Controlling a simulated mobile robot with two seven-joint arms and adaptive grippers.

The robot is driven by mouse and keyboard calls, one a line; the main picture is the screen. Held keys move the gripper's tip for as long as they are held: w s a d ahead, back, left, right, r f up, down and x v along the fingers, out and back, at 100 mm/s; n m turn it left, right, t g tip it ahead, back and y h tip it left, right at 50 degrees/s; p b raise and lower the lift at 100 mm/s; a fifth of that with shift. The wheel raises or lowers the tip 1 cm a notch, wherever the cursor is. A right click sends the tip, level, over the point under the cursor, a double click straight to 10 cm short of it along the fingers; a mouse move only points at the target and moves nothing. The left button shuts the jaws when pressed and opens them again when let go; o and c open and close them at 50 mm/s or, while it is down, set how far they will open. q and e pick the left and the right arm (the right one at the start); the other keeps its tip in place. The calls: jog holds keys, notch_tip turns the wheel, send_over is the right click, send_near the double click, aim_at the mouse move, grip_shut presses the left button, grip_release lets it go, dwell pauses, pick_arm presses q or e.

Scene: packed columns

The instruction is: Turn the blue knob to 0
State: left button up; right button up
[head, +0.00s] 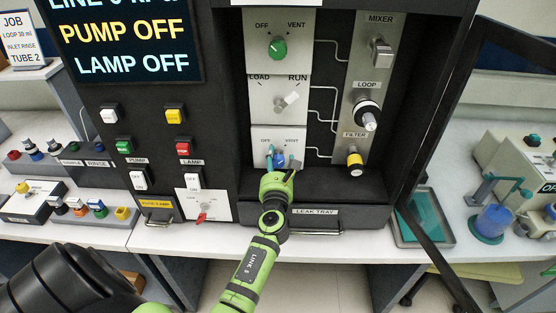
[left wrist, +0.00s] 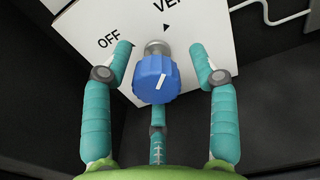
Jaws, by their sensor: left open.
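The blue knob (head: 279,158) sits on the lowest white plate of the column, marked OFF at left and VENT at right. In the left wrist view the blue knob (left wrist: 155,84) stands on a metal shaft, its white mark tilted slightly right of upward. A small black triangle is printed near VENT; no 0 shows. My left gripper (head: 281,165) is at the knob, open. In the left wrist view its teal fingers (left wrist: 160,58) stand left and right of the knob with visible gaps, and a third finger is below. The knob is partly hidden in the head view. My right gripper is not seen.
Above are a grey-white knob (head: 291,99) and a green knob (head: 278,48). To the right are a yellow-ended filter knob (head: 355,164) and a loop knob (head: 368,115). The leak tray (head: 350,218) juts out below. Dark cabinet walls flank the column.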

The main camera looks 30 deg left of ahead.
pick_arm(q)
jog(key=shift+w+a, duration=0.1)
jog(key=c, duration=1)
jog(key=shift+c, duration=0.7)
jog(key=shift+f, duration=0.1)
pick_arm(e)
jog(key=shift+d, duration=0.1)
